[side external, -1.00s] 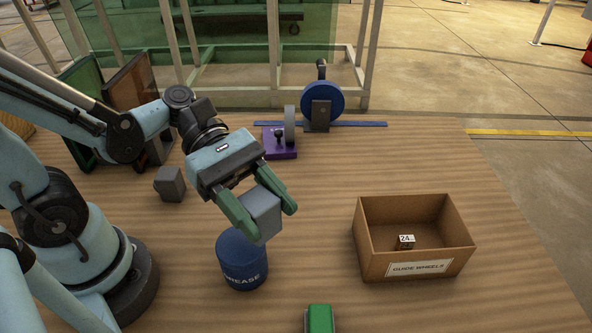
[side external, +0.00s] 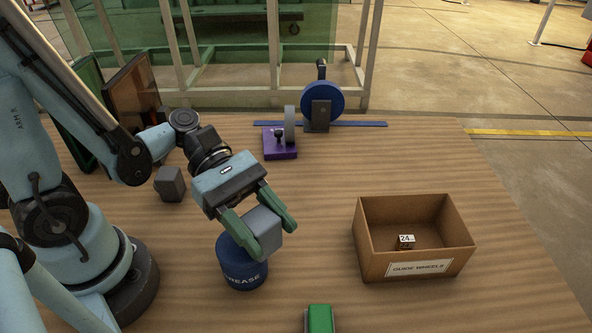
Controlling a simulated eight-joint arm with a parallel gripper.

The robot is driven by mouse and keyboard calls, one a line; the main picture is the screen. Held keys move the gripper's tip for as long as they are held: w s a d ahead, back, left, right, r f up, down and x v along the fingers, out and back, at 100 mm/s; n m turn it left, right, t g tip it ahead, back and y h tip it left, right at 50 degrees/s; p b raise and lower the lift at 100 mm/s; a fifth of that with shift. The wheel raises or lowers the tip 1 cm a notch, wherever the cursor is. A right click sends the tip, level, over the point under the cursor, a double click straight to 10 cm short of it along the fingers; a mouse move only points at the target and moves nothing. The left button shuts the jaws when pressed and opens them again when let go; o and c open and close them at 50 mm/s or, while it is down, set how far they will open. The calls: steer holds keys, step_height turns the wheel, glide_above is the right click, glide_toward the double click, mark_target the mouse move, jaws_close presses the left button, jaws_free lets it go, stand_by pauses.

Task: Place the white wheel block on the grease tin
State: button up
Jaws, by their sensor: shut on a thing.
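My gripper (side external: 273,238) is shut on a pale grey block (side external: 265,226), the palest loose block in view and apparently the white wheel block. One green finger lies on each side of it. The blue grease tin (side external: 243,274) stands upright on the table, directly below and slightly left of the block in the picture. The block and the left finger overlap the tin's top and hide part of it. I cannot tell whether the block touches the tin.
A cardboard box (side external: 377,268) labelled "GUIDE WHEELS" stands at the right with a small block marked 24 (side external: 406,241) inside. A darker grey block (side external: 170,184) lies at the left. A purple fixture (side external: 281,151) and a blue wheel (side external: 337,99) stand behind. A green object (side external: 320,319) is at the front edge.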

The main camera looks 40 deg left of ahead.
mark_target(251, 210)
steer(key=o, duration=1.1)
steer(key=shift+a, duration=0.1)
steer(key=v, duration=0.7)
steer(key=shift+a, duration=0.15)
steer(key=w+a+f+m+t+y, duration=0.4)
steer(key=w+a+m+y, duration=0.1)
steer(key=m+y, duration=0.4)
steer(key=w+a+r+m+t+y, duration=0.3)
steer(key=a+r+m+y, duration=0.1)
steer(key=m, duration=0.5)
steer(key=shift+a, duration=0.5)
